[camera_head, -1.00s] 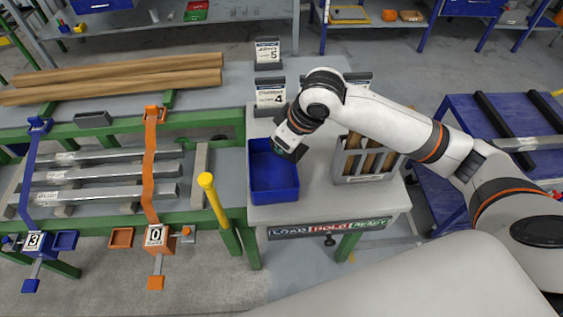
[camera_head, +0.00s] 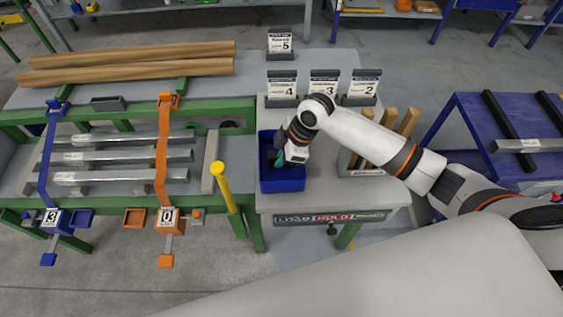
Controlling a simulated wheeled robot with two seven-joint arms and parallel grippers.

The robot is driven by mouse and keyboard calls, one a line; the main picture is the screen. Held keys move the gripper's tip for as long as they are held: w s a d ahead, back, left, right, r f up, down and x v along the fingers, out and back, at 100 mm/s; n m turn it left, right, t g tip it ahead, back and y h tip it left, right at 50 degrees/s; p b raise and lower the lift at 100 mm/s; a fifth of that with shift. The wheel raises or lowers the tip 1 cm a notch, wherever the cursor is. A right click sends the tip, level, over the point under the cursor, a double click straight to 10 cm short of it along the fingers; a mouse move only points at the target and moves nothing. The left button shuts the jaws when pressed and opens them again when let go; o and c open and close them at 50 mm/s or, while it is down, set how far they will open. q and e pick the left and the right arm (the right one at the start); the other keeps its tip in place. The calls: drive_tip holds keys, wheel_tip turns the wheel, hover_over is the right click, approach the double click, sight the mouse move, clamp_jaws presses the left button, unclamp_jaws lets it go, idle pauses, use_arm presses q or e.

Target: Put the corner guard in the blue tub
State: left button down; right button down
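The blue tub (camera_head: 283,186) stands on the grey table, left of the wooden blocks. My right gripper (camera_head: 284,161) points down at the tub's opening, its tip inside the rim outline as seen from above. A small teal patch (camera_head: 279,159) shows at its fingertips. I cannot tell whether this is the corner guard or part of the gripper, and the finger opening is hidden. No other corner guard can be made out. My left gripper is not in view.
A grey rack with wooden blocks (camera_head: 383,141) stands right of the tub. Number cards (camera_head: 281,87) stand behind it. A yellow post (camera_head: 222,187) rises at the table's left. Metal bars (camera_head: 120,177) lie on the green frame at left.

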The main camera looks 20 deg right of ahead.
wheel_tip(320, 180, down, 3)
drive_tip(key=shift+d, duration=0.1)
drive_tip(key=shift+f, duration=0.2)
drive_tip(key=c, duration=1.6)
unclamp_jaws()
